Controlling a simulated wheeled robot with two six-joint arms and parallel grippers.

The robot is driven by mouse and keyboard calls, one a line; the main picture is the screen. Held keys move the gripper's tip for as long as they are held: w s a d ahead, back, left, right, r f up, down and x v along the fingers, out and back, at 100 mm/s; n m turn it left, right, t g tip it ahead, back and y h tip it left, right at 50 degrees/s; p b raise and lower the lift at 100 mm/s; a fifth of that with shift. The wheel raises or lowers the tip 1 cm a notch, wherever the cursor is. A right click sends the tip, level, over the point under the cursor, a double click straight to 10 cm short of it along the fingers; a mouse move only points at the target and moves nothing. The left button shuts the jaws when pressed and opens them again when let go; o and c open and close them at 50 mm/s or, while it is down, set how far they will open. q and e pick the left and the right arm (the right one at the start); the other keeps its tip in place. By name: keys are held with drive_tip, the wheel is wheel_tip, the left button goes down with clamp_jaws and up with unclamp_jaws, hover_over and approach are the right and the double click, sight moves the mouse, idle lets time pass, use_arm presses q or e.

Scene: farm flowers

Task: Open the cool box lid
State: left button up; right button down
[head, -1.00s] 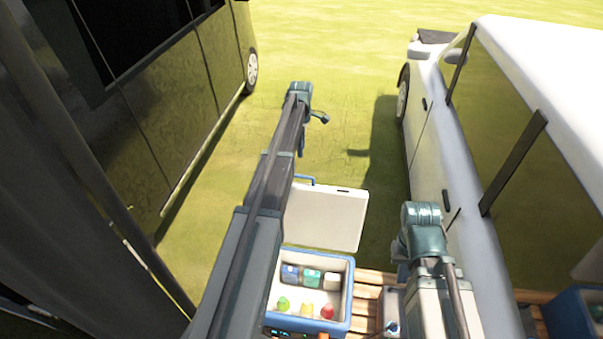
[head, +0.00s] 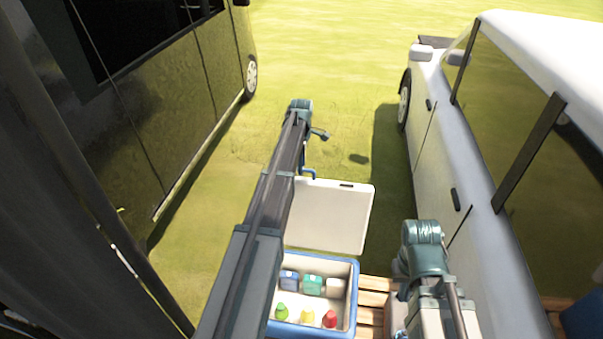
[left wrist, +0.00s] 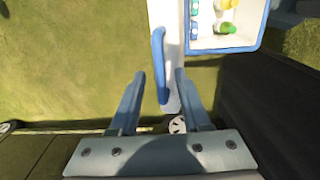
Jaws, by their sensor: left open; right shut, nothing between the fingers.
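The cool box (head: 355,299) is blue outside and white inside, with its top uncovered. Its white lid (head: 330,216) stands raised beyond the box's far edge, with a blue handle (head: 309,173) at its far left corner. In the left wrist view the handle (left wrist: 158,60) lies ahead of and between my left gripper's (left wrist: 159,78) open fingers, and I cannot tell whether they touch it. The lid (left wrist: 165,15) shows edge-on there, beside the box (left wrist: 230,45). In the head view my left gripper (head: 304,158) is small beside the handle. My right gripper is not in view.
Bottles and small containers (head: 312,285) sit inside the box. Wooden slats (head: 372,297) lie at its right. A dark van (head: 170,110) stands left and a white vehicle (head: 470,150) stands close on the right. Grass (head: 330,60) beyond the lid is open.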

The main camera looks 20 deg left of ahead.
use_arm(q)
drive_tip(key=shift+f, duration=0.4)
clamp_jaws()
idle(1.2)
